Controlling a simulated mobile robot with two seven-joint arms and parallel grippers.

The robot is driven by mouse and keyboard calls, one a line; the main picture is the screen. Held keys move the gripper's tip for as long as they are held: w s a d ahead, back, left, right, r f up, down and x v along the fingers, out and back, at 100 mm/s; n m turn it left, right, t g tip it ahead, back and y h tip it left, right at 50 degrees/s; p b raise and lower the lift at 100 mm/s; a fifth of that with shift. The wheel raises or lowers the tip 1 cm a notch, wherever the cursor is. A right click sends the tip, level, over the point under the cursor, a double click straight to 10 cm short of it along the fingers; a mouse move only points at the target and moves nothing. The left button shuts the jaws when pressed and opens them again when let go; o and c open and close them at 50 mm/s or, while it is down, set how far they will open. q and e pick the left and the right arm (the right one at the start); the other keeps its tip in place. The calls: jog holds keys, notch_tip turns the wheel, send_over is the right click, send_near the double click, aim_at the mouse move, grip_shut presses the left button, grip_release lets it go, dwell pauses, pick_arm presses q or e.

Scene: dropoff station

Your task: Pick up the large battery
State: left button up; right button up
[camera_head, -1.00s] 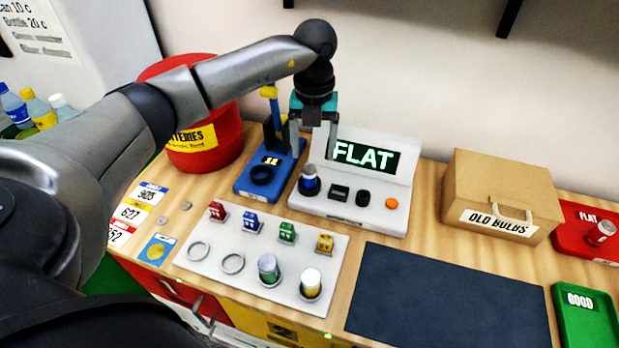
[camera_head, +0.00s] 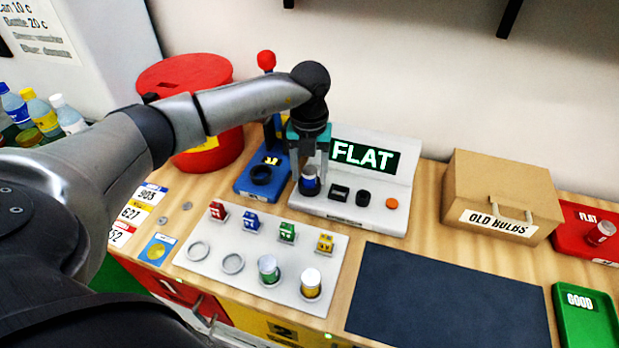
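A blue battery with a silver top (camera_head: 309,181) stands upright in the dark round socket of the white tester, whose screen (camera_head: 362,156) reads FLAT. My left gripper (camera_head: 310,168) points down directly above it, open, with one finger at each side of the battery's top. I cannot tell whether the fingers touch it. A green battery (camera_head: 268,269) and a yellow battery (camera_head: 310,283) stand in rings on the white holder plate (camera_head: 220,282). A red battery (camera_head: 601,232) lies on the red FLAT tray (camera_head: 567,237). My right gripper is not in view.
A blue device (camera_head: 247,186) stands just left of the tester, with a red-knobbed lever (camera_head: 266,62) behind my arm. A red bin (camera_head: 160,78) is at the back left. A cardboard box (camera_head: 500,185) stands right. The dark mat (camera_head: 450,300) is clear.

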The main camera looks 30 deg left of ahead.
pick_arm(q)
grip_shut()
dwell(0.5)
